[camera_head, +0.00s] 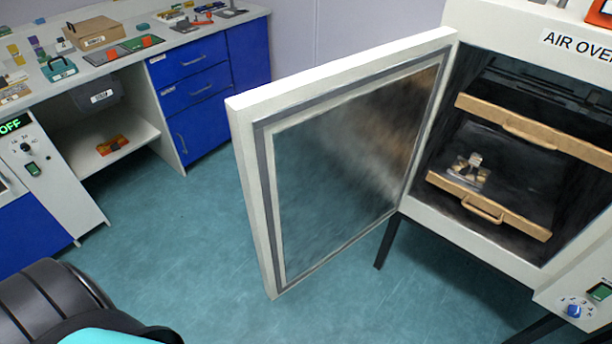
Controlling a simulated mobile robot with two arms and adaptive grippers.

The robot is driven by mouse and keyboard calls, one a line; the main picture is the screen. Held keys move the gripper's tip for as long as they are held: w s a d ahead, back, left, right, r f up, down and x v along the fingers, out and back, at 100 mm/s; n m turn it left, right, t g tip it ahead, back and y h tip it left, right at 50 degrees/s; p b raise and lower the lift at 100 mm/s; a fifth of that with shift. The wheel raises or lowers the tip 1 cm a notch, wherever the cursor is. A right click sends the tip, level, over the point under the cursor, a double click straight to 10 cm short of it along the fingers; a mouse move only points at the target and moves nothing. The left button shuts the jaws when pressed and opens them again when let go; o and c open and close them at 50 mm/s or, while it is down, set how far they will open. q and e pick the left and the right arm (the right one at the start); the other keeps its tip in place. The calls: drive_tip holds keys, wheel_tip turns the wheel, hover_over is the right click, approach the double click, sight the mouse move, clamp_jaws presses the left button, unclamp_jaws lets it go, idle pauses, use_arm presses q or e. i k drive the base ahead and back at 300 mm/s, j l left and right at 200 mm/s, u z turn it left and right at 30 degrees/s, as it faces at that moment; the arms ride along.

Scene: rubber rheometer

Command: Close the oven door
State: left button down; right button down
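The oven door (340,165) stands wide open, swung out to the left of the oven and hinged at the oven's left front edge. It has a white frame and a dark glass pane. The white oven (487,228), labelled "AIR OVEN", is at the right, with its dark inside exposed. Inside are two shelves with wooden front bars and handles, the upper bar (535,128) and the lower bar (487,205). A small clear item (470,170) lies on the lower shelf. Neither of my grippers is in view; only a dark and teal part of mine shows at bottom left.
A white counter (136,57) with blue drawers (190,75) and many small items runs along the back left. A control panel (30,160) reading "OFF" stands at the left edge. A blue knob (574,311) is at lower right. The teal floor (165,225) before the door is clear.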

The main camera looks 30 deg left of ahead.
sight(325, 154)
drive_tip(key=j+z, duration=0.2)
drive_tip(key=j, duration=0.25)
drive_tip(key=k+j+z, duration=0.1)
drive_tip(key=j+z, duration=0.15)
drive_tip(key=j, duration=0.15)
drive_tip(key=j+z, duration=0.2)
drive_tip(key=j, duration=0.2)
drive_tip(key=k+j+z, duration=0.2)
drive_tip(key=j, duration=0.2)
drive_tip(key=i+j+z, duration=0.15)
drive_tip(key=j, duration=0.15)
drive_tip(key=i+j+z, duration=0.15)
drive_tip(key=j, duration=0.2)
drive_tip(key=j+z, duration=0.1)
drive_tip(key=j, duration=0.2)
drive_tip(key=i+j+z, duration=0.15)
drive_tip(key=j, duration=0.25)
